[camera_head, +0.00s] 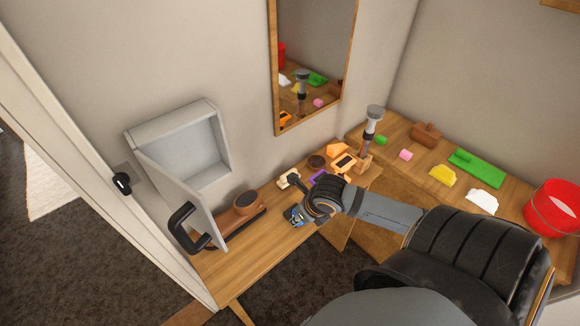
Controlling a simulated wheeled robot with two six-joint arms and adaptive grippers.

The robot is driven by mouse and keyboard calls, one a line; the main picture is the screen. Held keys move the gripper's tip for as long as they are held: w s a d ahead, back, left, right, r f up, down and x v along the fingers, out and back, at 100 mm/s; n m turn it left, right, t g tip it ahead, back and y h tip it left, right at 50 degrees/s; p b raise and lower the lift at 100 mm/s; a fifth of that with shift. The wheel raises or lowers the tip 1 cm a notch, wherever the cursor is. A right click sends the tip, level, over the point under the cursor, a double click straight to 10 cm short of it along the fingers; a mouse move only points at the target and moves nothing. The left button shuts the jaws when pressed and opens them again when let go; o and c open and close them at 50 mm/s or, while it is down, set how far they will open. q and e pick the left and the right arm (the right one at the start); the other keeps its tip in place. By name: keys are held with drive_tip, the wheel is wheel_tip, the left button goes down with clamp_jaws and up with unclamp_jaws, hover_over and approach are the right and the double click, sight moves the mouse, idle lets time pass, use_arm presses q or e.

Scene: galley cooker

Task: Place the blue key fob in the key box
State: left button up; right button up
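The key box (141,137) is a pale grey box on the wall at the left. Its door (180,190) is swung open toward me, with a black handle (180,220), and the visible inside looks empty. A small blue thing, likely the blue key fob (294,214), is at the front edge of the wooden shelf, right at my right gripper (304,207). The gripper's dark fingers partly hide the area, so I cannot tell whether they grip it or are only beside it. My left gripper is not in view.
A brown object with a round top (247,203) stands on the shelf (245,250) beside the box door. Orange and purple items crowd the shelf's right end. A corner counter holds a green tray (477,168) and a red bucket (553,208). A mirror (312,60) hangs above.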

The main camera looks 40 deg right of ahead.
drive_tip(key=shift+s+a+r, duration=0.1)
drive_tip(key=shift+a, duration=0.15)
drive_tip(key=w+d+f+b, duration=0.1)
drive_tip(key=w+f+b, duration=0.2)
drive_tip(key=w+b, duration=0.1)
drive_tip(key=w+d+f+b, duration=0.1)
drive_tip(key=w+f+b, duration=0.1)
drive_tip(key=b, duration=0.3)
drive_tip(key=w+f+b, duration=0.3)
drive_tip(key=w+b, duration=0.2)
drive_tip(key=shift+w+d+f, duration=0.35)
drive_tip(key=shift+d, duration=0.05)
drive_tip(key=shift+w+d+f+b, duration=0.15)
drive_tip(key=shift+w+b, duration=0.05)
drive_tip(key=shift+b, duration=0.2)
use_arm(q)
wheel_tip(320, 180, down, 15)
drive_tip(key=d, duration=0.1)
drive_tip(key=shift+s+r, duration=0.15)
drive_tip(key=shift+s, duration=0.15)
use_arm(e)
drive_tip(key=shift+w+d, duration=0.1)
drive_tip(key=shift+w, duration=0.1)
